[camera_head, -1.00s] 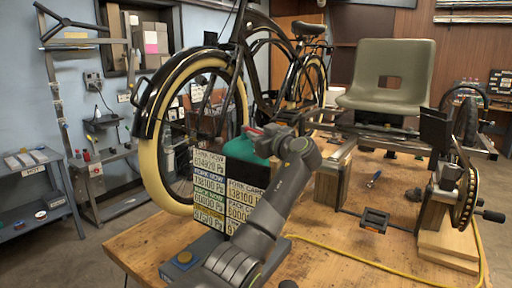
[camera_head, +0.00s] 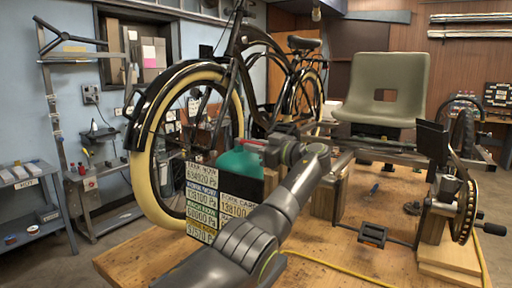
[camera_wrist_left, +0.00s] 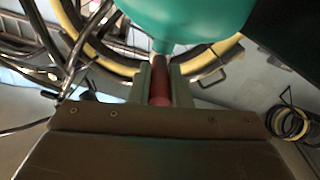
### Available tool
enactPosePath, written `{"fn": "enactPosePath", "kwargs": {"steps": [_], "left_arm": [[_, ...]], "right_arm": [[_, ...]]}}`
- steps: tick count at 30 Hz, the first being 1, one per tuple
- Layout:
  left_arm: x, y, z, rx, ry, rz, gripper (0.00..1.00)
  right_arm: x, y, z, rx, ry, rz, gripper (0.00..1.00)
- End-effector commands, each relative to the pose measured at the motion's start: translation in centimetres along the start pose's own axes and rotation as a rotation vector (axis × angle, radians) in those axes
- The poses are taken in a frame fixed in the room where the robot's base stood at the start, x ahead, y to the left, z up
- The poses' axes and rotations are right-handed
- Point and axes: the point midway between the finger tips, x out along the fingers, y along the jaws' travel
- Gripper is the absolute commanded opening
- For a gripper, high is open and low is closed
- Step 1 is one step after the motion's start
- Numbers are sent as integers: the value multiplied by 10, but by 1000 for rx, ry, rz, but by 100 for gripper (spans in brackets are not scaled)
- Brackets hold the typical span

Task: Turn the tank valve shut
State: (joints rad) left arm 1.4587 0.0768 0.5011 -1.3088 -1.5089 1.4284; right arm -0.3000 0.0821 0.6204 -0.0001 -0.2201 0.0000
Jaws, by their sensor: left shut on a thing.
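The teal tank (camera_head: 238,164) sits behind a dark panel of readouts near the middle of the head view. It also shows as a rounded teal end at the top of the left wrist view (camera_wrist_left: 185,20). A red valve handle (camera_wrist_left: 159,88) lies between the two fingers of my left gripper (camera_wrist_left: 160,76), which is shut on it, close to the tank's end. In the head view my left gripper (camera_head: 262,147) reaches to the tank's top right, where a bit of red shows. The grip there is partly hidden by my wrist. My right gripper is not in view.
The readout panel (camera_head: 203,202) stands in front of the tank, beside my left forearm. A bicycle (camera_head: 200,85) stands behind. A grey-green seat (camera_head: 384,92) and chainring (camera_head: 464,210) are at the right. A yellow cable (camera_head: 340,268) crosses the wooden bench (camera_head: 130,260).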

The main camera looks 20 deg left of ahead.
Motion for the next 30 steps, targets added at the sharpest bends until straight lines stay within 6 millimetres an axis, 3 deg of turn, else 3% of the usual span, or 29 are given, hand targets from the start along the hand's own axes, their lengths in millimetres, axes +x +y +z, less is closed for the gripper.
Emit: {"fn": "enactPosePath", "kwargs": {"steps": [14, 15, 20, 30], "left_arm": [[0, 0, 0, 0, -1, -5, 0], [0, 0, 0, 0, -1, -5, 18], [0, 0, 0, 0, -1, -5, 39], [-3, 0, 1, -1, 0, -4, 39]], "right_arm": [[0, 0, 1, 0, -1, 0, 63], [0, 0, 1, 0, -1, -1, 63], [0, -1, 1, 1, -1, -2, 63], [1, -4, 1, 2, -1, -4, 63]]}}
